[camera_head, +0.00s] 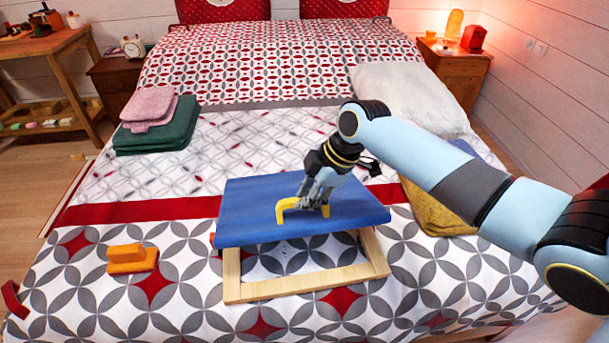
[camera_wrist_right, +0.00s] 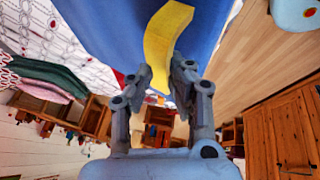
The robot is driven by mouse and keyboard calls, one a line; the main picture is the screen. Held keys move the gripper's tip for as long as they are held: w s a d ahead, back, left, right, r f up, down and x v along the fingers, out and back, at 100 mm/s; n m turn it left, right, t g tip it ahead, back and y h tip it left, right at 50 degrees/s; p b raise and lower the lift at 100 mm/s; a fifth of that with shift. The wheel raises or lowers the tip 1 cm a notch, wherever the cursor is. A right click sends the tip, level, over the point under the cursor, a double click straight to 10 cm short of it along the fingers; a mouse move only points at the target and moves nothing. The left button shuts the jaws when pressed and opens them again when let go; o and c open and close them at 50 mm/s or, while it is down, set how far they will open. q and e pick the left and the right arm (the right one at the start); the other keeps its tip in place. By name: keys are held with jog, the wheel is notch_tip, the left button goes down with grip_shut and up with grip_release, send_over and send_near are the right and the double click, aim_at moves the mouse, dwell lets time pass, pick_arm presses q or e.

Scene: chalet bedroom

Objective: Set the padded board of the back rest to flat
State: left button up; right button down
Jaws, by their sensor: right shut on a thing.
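The blue padded board (camera_head: 245,210) of the back rest is raised and tilted above its wooden frame (camera_head: 300,288), which lies on the bed. A yellow handle (camera_head: 283,208) stands on the board's top face. My right gripper (camera_head: 314,205) is shut on the yellow handle, with its fingers at the handle's right part. In the right wrist view the yellow handle (camera_wrist_right: 163,45) runs between the two fingers (camera_wrist_right: 160,80), with the blue board (camera_wrist_right: 110,30) behind it. How the board is propped underneath is hidden. My left gripper is in neither view.
An orange block with a grip (camera_head: 133,259) lies on the bed left of the frame. Folded green and pink cloths (camera_head: 158,130) lie farther back. A white pillow (camera_head: 410,92) and a mustard cloth (camera_head: 437,212) lie to the right. The bedcover between the orange block and frame is clear.

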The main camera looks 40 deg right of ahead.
jog(key=s+f+t+b, duration=0.1)
jog(key=s+f+b, duration=0.1)
jog(key=f, duration=0.2)
jog(key=s+a+f+t+b, duration=0.1)
jog(key=f+b, duration=0.1)
jog(key=f, duration=0.2)
jog(key=s+a+f+h+b, duration=0.1)
jog(key=s+f+b, duration=0.1)
jog(key=f, duration=0.2)
jog(key=shift+s+a+f+n+t, duration=0.15)
jog(key=shift+s+a+n+t, duration=0.15)
jog(key=shift+s+t, duration=0.1)
jog(key=c, duration=1.4)
grip_release()
jog(key=shift+w+f, duration=0.1)
jog(key=shift+f, duration=0.05)
jog(key=shift+o, duration=0.6)
jog(key=shift+w, duration=0.15)
jog(key=shift+r, duration=0.2)
